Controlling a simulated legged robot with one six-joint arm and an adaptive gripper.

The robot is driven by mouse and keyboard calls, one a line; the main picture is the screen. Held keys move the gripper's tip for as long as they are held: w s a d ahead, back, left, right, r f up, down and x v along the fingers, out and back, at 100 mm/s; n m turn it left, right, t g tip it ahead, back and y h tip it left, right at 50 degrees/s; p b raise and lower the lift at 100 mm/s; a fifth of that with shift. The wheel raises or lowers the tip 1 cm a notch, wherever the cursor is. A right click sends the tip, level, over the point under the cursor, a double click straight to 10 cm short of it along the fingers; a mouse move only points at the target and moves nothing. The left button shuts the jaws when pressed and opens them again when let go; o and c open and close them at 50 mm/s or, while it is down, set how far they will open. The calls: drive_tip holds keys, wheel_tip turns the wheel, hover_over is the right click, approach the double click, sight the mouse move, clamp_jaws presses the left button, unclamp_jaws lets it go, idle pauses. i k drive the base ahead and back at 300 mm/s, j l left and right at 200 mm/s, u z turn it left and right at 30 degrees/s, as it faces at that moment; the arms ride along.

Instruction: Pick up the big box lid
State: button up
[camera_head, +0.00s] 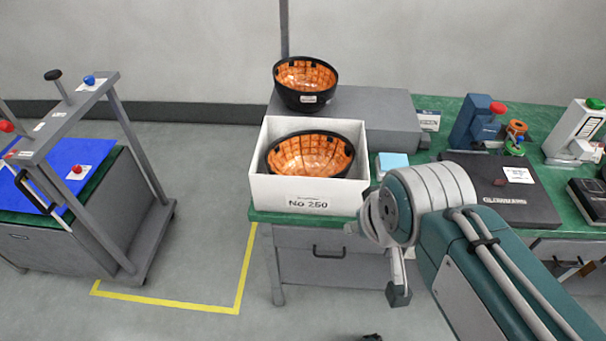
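A white open box (308,195) labelled "No 250" stands at the left front corner of the green-topped bench (458,113). A black bowl with an orange grid lining (310,155) sits inside it. No separate lid can be clearly identified. A flat black slab or case (505,195) with a white label lies on the bench to the right, partly behind my arm. My gripper (398,290) points down in front of the bench, right of the white box and apart from it. Only part of it shows, so its opening is unclear.
A grey box (375,118) behind the white box carries a second black-and-orange bowl (305,82). A grey frame cart (75,115) stands left. Floor between cart and bench is clear, with yellow tape.

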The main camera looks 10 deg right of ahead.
sight(511, 187)
drive_tip(key=z, duration=1.6)
drive_tip(key=i+l, duration=0.65)
drive_tip(key=i, duration=0.25)
